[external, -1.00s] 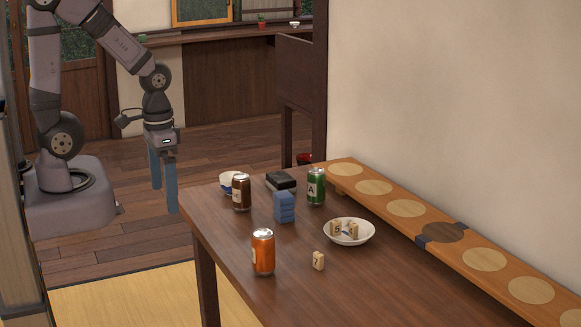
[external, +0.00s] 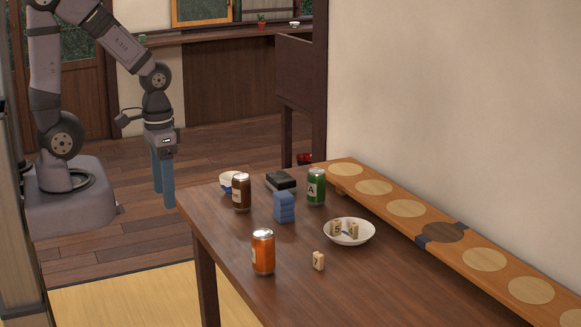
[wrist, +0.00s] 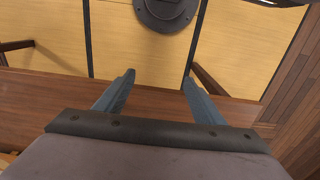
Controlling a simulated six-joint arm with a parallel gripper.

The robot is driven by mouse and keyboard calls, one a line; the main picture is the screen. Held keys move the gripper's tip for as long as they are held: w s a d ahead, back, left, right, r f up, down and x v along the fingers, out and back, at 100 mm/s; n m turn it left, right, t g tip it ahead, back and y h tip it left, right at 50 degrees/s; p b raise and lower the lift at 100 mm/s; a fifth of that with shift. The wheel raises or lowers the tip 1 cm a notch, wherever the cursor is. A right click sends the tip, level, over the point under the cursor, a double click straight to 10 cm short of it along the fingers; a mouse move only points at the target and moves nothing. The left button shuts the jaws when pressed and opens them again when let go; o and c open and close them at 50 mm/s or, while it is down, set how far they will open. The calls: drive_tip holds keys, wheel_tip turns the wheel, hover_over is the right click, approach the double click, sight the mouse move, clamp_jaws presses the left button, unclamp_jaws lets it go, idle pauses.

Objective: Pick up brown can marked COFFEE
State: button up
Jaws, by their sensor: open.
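The brown can (external: 241,192) stands upright near the far left part of the wooden table, with a pale label on its side; the label's writing is too small to read. It is not recognisable in the wrist view. My gripper (external: 163,182) hangs pointing down, left of the table and clear of the can. Its two blue fingers also show in the wrist view (wrist: 158,78), apart with nothing between them.
Near the can are a white bowl (external: 226,184), a blue block stack (external: 284,208), a black box (external: 281,181) and a green can (external: 316,187). An orange can (external: 263,253) stands nearer the front. A dish (external: 368,237) and a long board (external: 395,187) lie right.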

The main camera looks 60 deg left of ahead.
sight(243, 192)
wheel_tip(243, 192, up, 5)
drive_tip(key=w+a+n+t+y+b, duration=0.1)
drive_tip(key=w+a+t+y+b, duration=0.1)
drive_tip(key=w+a+t+b, duration=1.75)
drive_tip(key=f+b, duration=0.1)
drive_tip(key=f, duration=0.5)
drive_tip(key=d+f+g+h+b, duration=0.1)
drive_tip(key=f+b, duration=0.1)
drive_tip(key=f, duration=0.4)
drive_tip(key=f+m+h+b, duration=0.1)
drive_tip(key=f+b, duration=0.1)
drive_tip(key=f, duration=0.5)
drive_tip(key=shift+s+d+f+g, duration=0.1)
drive_tip(key=shift+s+d+g, duration=0.15)
drive_tip(key=shift+s+d, duration=0.1)
drive_tip(key=shift+w+a+f, duration=0.1)
drive_tip(key=shift+w+f, duration=0.05)
drive_tip(key=shift+w, duration=3.5)
drive_tip(key=c, duration=1.1)
